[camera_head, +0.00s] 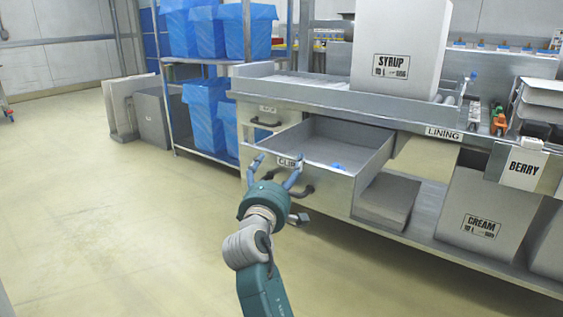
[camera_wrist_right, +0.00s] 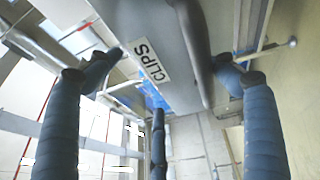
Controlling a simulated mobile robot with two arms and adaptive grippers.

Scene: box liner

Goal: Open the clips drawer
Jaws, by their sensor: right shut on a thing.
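The clips drawer (camera_head: 322,148) is a grey metal drawer under the workbench, pulled well out, with its inside showing. A small blue thing (camera_head: 338,167) lies in it. Its front label (camera_wrist_right: 152,63) reads CLIPS in the right wrist view; in the head view my fingers partly cover it. My right gripper (camera_head: 276,168) is at the drawer front, shut on the dark bar handle (camera_wrist_right: 194,45), with fingers on both sides of it. My left gripper is in neither view.
Another drawer with a dark handle (camera_head: 266,125) is shut above. Blue-lined bins (camera_head: 208,117) stand on a rack behind. A SYRUP box (camera_head: 398,40) stands on the bench, and a CREAM box (camera_head: 480,210) is on the lower shelf. The floor at left is clear.

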